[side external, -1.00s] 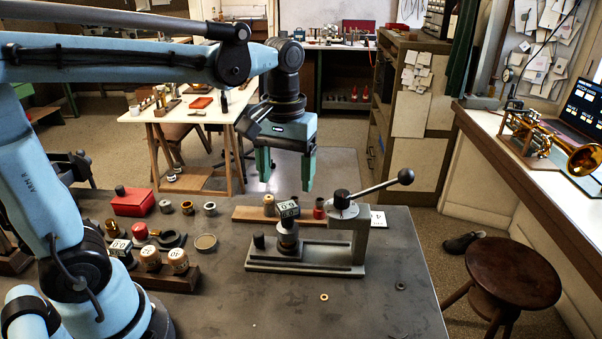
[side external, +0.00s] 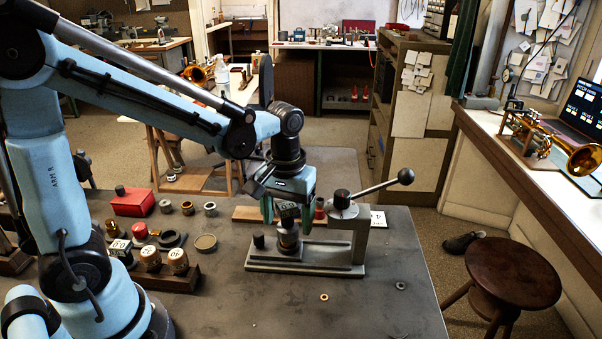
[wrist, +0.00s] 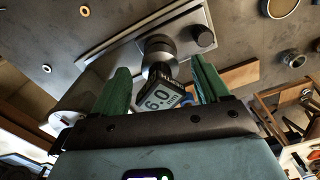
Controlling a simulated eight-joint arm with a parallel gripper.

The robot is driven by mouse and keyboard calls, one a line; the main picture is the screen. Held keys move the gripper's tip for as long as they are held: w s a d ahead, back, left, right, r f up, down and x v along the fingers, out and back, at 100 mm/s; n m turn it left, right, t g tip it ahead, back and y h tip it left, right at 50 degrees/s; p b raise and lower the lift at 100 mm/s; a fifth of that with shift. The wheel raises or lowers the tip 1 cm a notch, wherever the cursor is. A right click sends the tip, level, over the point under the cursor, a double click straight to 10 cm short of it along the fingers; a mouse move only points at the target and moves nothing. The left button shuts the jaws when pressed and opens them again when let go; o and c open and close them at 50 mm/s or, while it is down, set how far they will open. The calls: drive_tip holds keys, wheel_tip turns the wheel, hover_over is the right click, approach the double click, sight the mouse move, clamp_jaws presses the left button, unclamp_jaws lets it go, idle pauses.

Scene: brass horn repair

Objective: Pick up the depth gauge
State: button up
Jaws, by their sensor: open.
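The depth gauge (side external: 287,209) is a dark block with a white number face, sitting upright on a round metal post on the grey lever fixture (side external: 305,262). In the wrist view the gauge (wrist: 160,98) shows its number face between my green fingers. My gripper (side external: 287,217) is open and pointed down, with one finger on each side of the gauge. I see gaps between the fingers and the block in the wrist view (wrist: 161,66); it is not gripped. The fingers partly hide the gauge in the side view.
The fixture's upright and lever (side external: 375,188) stand close to the right of my gripper. A wooden rack (side external: 165,275) with several blocks and knobs, a red box (side external: 132,203) and loose rings are at the left. The front middle of the bench is mostly clear.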

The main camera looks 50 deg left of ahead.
drive_tip(key=shift+f, duration=0.2)
drive_tip(key=c, duration=1.3)
drive_tip(key=shift+r, duration=0.1)
